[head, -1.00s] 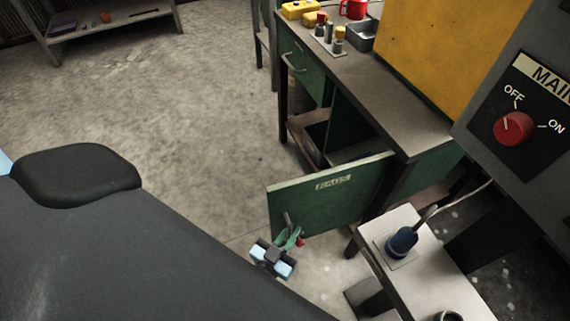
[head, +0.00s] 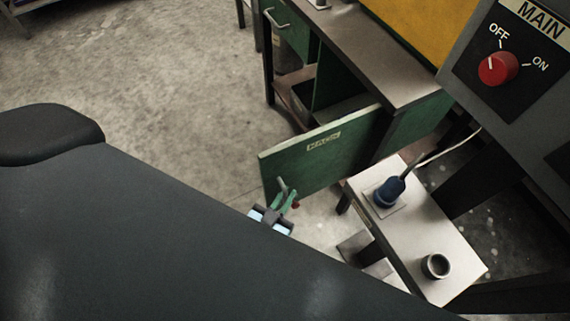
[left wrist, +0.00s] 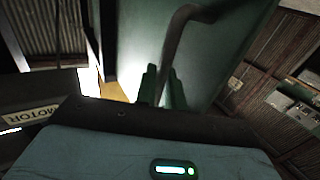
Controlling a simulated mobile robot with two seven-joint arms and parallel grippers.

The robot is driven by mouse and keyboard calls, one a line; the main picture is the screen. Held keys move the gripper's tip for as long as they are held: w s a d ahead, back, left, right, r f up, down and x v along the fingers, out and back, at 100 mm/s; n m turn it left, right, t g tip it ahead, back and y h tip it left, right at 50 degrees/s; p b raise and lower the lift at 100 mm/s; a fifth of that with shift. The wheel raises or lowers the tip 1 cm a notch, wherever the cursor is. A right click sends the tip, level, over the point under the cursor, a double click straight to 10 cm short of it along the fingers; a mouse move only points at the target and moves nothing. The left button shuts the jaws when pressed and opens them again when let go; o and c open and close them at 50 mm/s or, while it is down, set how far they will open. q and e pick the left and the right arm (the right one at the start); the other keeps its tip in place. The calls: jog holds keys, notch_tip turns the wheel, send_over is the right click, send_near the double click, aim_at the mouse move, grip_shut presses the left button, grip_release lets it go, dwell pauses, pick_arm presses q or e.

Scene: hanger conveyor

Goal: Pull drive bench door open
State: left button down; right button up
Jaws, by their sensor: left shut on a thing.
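The green drive bench door (head: 325,155) stands swung out from the bench (head: 400,75) in the head view, with a small label near its top edge. Its interior shows dark behind it. My left gripper (head: 284,200) is at the door's lower left, shut on the door handle (head: 282,185). In the left wrist view the green fingers (left wrist: 158,88) close around the bent grey handle (left wrist: 177,45), with the door face (left wrist: 135,40) behind. My right gripper is not in view.
A small pale stand (head: 420,235) with a blue plug (head: 390,191) and a dark round socket (head: 436,266) is right of the door. A grey panel with a red switch knob (head: 498,69) is at upper right. Open concrete floor (head: 170,90) lies left.

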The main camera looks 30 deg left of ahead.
pick_arm(q)
jog(key=c, duration=1.6)
grip_release()
jog(key=shift+s, duration=0.15)
jog(key=s, duration=0.7)
jog(key=shift+s+a, duration=0.2)
jog(key=shift+s, duration=0.05)
